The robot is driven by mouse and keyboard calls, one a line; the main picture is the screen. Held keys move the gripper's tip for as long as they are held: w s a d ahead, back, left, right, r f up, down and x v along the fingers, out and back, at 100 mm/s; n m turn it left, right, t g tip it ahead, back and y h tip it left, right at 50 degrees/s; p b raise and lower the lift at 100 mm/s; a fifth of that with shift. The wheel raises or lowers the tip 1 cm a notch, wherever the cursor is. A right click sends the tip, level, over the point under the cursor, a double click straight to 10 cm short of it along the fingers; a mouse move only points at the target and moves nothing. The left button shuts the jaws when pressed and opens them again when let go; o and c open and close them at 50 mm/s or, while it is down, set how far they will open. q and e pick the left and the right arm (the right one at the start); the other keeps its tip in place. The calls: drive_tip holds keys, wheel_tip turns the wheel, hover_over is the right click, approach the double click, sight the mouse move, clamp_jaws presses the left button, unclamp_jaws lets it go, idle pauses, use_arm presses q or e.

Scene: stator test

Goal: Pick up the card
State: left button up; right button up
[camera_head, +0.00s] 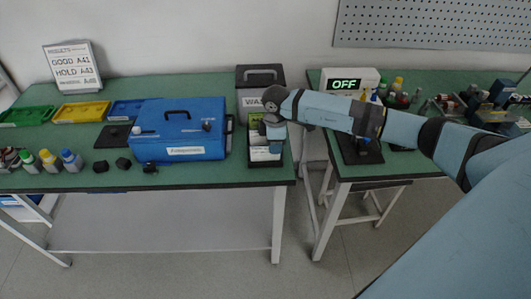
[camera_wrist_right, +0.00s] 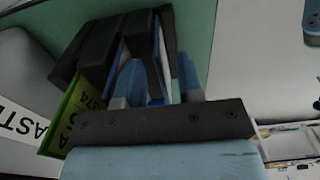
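The card appears as a thin white piece with a blue edge (camera_wrist_right: 163,58) in a dark slotted holder (camera_wrist_right: 140,30) in the right wrist view. In the head view the holder (camera_head: 264,162) stands at the right front of the left table, with white label faces showing. My right gripper (camera_head: 273,143) is over the holder, pointing down and hiding part of it. In the right wrist view its two blue fingertips (camera_wrist_right: 160,82) are spread, with the card's edge between them; contact is not clear. My left gripper is not in view.
A blue toolbox (camera_head: 178,135) stands left of the holder, and a grey waste bin (camera_head: 250,92) stands behind it. A gap separates the two tables. A display reading OFF (camera_head: 345,84) is on the right table. Bottles and trays fill the far left.

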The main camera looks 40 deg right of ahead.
drive_tip(key=shift+f, duration=0.4)
clamp_jaws()
drive_tip(key=shift+r, duration=0.1)
